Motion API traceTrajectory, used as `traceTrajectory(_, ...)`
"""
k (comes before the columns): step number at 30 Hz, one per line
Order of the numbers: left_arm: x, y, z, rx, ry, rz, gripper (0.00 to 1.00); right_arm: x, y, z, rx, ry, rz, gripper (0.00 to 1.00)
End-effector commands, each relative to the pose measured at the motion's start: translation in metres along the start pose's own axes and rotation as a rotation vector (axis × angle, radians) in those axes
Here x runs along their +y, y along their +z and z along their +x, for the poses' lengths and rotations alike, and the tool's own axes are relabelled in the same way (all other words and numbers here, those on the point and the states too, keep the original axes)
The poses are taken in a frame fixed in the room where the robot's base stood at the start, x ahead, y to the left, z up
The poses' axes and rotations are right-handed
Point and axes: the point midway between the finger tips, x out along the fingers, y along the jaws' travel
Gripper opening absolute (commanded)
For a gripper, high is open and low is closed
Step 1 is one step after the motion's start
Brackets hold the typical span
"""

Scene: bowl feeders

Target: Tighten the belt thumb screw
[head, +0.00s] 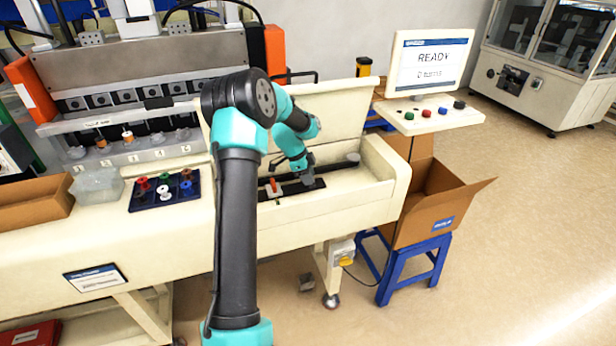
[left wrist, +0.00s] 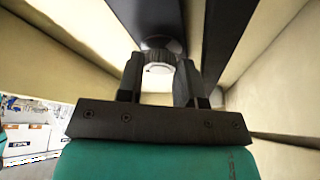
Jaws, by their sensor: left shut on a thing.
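The thumb screw (left wrist: 158,58) shows in the left wrist view as a round, light grey knurled knob beneath a dark part. My left gripper (left wrist: 159,78) has one finger on each side of it and is shut on it. In the head view my left gripper (head: 306,179) is low in the cream trough, at the dark belt strip (head: 290,187). The knob is hidden there by the gripper. My right gripper is not in view.
A red-orange lever (head: 273,187) stands on the strip just left of my gripper. The trough's cream walls (left wrist: 285,90) are close on both sides. A screen (head: 430,60) reading READY, a tray of coloured spools (head: 165,190) and a cardboard box (head: 425,205) stand around.

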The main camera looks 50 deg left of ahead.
Motion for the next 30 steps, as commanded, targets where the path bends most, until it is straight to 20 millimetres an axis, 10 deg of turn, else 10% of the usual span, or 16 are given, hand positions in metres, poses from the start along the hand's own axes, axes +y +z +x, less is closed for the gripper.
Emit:
traceTrajectory(9, -0.0002, 0.0004, -0.0002, -0.001, 0.0, 0.001, 0.1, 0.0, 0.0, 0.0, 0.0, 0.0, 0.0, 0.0)
traceTrajectory(10, -0.0002, 0.0004, -0.0002, -0.001, 0.0, 0.001, 0.35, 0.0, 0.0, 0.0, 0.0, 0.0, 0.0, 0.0)
traceTrajectory(13, -0.0002, 0.0004, -0.0002, -0.001, 0.0, 0.001, 0.44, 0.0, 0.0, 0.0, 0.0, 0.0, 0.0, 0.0)
traceTrajectory(30, 0.0013, -0.0001, -0.0003, -0.001, -0.047, -0.113, 0.44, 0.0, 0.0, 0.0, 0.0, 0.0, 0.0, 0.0)
